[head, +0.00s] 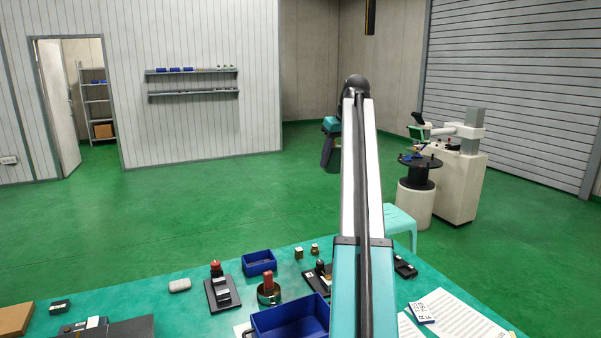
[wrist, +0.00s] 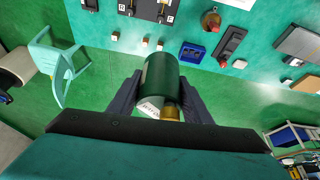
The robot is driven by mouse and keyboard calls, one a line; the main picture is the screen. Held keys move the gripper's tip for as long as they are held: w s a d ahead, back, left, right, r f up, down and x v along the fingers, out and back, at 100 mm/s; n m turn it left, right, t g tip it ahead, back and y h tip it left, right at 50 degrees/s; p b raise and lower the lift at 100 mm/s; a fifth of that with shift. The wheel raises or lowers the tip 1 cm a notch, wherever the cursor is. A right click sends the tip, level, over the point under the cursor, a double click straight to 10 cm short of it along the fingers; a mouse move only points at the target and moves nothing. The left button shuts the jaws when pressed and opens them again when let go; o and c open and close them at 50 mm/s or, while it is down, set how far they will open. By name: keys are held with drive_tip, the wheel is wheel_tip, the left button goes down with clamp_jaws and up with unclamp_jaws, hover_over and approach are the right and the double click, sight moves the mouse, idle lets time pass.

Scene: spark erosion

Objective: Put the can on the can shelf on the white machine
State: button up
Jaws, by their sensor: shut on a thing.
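A dark green can (wrist: 160,72) with a white label patch sits between the two dark fingers of my gripper (wrist: 160,92) in the wrist view. The fingers press on its sides, and it is held above the floor, clear of the table. In the head view my gripper (head: 331,150) is partly hidden behind my arm, and I cannot make out the can there. The white machine (head: 463,180) stands at the right in the head view, well apart from my gripper. I cannot tell which part of it is the can shelf.
A white drum (head: 414,204) with a black round top stands left of the machine. A pale turquoise stool (head: 400,218) is in front of it. The green table (head: 190,312) holds blue bins (head: 259,263) and small parts. Open green floor lies beyond the table.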

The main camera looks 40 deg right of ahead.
drive_tip(key=s+d+r, duration=0.4)
drive_tip(key=s+r, duration=0.2)
drive_tip(key=s, duration=0.5)
drive_tip(key=shift+d+r+m, duration=0.2)
drive_tip(key=shift+d+m, duration=0.2)
drive_tip(key=shift+s, duration=0.15)
